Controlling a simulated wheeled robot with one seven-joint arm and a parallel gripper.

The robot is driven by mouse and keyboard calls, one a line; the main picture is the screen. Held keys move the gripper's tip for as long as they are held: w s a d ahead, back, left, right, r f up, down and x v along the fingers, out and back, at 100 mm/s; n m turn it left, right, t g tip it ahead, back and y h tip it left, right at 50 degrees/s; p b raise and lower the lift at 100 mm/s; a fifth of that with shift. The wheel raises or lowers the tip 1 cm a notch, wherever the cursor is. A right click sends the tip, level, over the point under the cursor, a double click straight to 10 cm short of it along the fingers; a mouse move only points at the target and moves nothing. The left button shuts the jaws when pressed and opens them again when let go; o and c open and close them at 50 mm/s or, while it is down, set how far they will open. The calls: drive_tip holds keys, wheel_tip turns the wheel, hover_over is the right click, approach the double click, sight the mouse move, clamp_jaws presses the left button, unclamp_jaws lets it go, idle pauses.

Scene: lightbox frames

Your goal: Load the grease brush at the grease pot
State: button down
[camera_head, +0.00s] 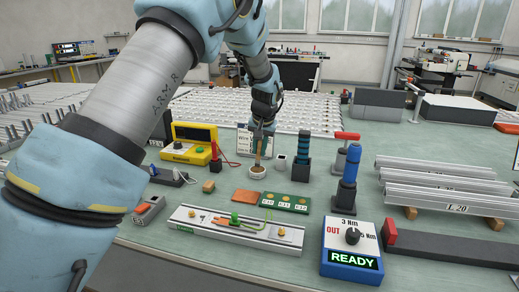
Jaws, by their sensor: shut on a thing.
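My gripper (264,129) is near the middle of the bench, pointing down and shut on the grease brush (258,150). The brush is a thin, tan stick held upright. Its lower end is at the grease pot (257,174), a small pale round cup with brownish contents. The tip seems to be at or inside the pot's mouth; I cannot tell how deep it is or whether grease is on it.
A green board (285,201) and an orange plate (247,197) lie in front of the pot. A yellow meter (190,145) stands left, blue-handled tools (347,178) right. A blue box reading READY (351,250) and a metal rail (233,232) are nearer.

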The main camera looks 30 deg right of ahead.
drive_tip(key=shift+f+b, duration=0.4)
drive_tip(key=shift+f, duration=0.25)
idle(1.4)
drive_tip(key=shift+r+p, duration=2.1)
drive_tip(key=shift+r, duration=1.5)
